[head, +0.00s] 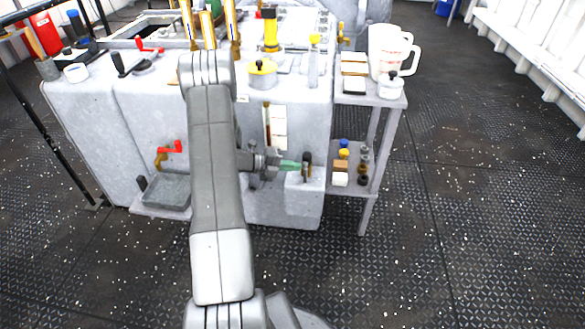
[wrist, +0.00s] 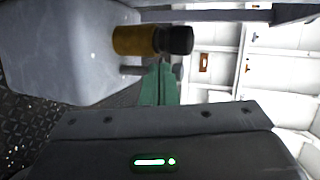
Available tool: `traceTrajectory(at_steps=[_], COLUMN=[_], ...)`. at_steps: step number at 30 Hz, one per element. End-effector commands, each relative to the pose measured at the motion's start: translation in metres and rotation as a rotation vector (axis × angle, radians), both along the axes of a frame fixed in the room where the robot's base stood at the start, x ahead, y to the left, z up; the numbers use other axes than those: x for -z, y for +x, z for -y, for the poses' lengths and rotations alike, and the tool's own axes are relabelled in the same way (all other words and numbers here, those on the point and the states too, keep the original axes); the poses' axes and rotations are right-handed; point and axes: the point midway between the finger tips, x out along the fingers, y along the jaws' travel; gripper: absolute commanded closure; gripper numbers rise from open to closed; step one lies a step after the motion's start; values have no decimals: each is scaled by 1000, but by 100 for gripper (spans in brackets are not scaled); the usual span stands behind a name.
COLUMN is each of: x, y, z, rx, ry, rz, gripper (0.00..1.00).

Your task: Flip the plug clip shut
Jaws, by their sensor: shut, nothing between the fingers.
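A small brass plug with a black end (head: 306,170) stands at the lower right front of the grey machine. In the wrist view the plug (wrist: 140,40) lies across the picture, just beyond my fingertips. A small dark grey piece shows beside it, partly hidden by my fingers; I cannot tell whether this is the clip or which way it is turned. My gripper (head: 297,165) has green fingers, shut and empty, pointing right at the plug. The fingers also show in the wrist view (wrist: 161,72). Whether they touch the plug is unclear.
The grey machine (head: 285,205) fills the middle. A grey side stand (head: 372,150) to its right holds small jars and blocks, with a white jug (head: 388,50) on top. A red-handled tap (head: 168,152) and tray (head: 168,192) are at the left. Open floor lies right.

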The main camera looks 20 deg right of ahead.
Motion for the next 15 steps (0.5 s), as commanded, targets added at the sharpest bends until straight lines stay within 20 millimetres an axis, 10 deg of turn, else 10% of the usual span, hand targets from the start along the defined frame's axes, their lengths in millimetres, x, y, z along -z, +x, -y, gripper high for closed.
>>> traceTrajectory(at_steps=[15], x=[1], y=[5], z=[3], rx=[121], ry=[0], rz=[0], gripper=[100])
